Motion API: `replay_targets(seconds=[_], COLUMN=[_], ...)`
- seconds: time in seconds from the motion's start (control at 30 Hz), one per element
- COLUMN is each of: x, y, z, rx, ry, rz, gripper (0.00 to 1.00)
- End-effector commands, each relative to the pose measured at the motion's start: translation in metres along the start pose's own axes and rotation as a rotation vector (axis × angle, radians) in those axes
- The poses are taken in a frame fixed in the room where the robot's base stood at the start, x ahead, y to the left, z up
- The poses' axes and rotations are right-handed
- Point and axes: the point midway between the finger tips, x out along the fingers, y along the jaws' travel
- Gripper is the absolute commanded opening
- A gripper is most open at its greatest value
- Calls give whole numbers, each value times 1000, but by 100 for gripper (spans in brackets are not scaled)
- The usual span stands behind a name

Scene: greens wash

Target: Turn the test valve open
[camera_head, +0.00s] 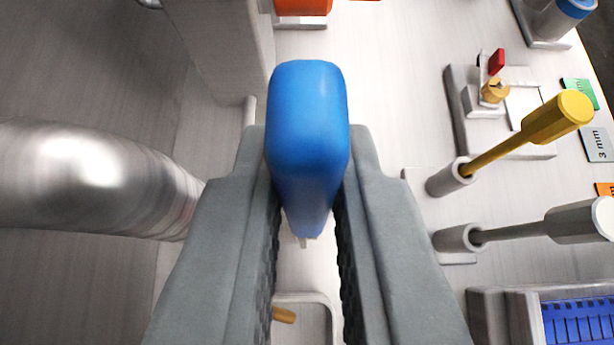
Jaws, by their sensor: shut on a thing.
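A blue rounded handle (307,110) stands between the two grey fingers of my gripper (307,165), near the picture's middle. The fingers touch it on its left and right sides near their tips. The handle's lower end narrows downward, and what it joins to is hidden or unclear. I cannot tell whether it belongs to the test valve. At the upper right, a small brass fitting with a red lever (497,62) sits on a grey mount; which way that lever counts as open is not clear.
A thick shiny metal pipe (90,178) lies close on the left. On the right, a yellow-handled tool (558,117) and a grey-handled tool (580,222) lean in holders. A bin with blue contents (580,322) is at lower right. A grey post (222,45) rises behind.

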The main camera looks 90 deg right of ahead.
Motion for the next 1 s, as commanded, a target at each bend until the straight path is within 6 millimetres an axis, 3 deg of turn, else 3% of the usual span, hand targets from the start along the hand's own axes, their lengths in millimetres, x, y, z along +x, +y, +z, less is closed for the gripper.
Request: replay_targets(seconds=[0.7,0.73,0.83,1.0], x=[-5,-5,-5,-5], y=[0,0,0,0], z=[4,4,4,4], rx=[0,0,0,0], ry=[75,75,75,74], rz=[-1,-1,-1,0], gripper=[0,16,35,35])
